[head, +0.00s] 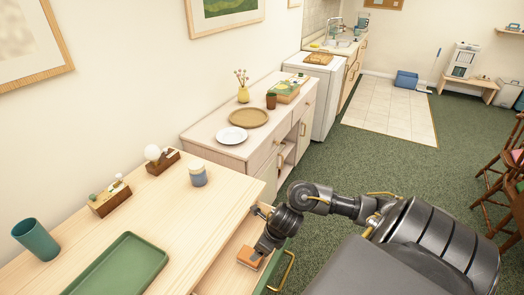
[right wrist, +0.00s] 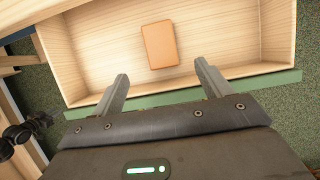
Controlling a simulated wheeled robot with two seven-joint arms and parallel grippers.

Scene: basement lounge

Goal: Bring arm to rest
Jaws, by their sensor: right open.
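My right arm reaches in from the right in the head view. Its gripper (right wrist: 161,74) is open and empty, with the two fingers apart. It is over the front of an open wooden drawer (right wrist: 95,55), which also shows in the head view (head: 218,272). An orange-brown block (right wrist: 160,45) lies on the drawer floor beyond the fingertips, apart from them; it also shows in the head view (head: 249,257), partly covered by my wrist. My left arm and gripper are not in view.
The wooden dresser top (head: 195,222) holds a green tray (head: 120,268), a teal cup (head: 35,240), a jar (head: 198,175) and small wooden-based ornaments. A lower cabinet with a white plate (head: 231,136) stands behind. Green carpet is open to the right; wooden chairs (head: 505,185) stand at the right edge.

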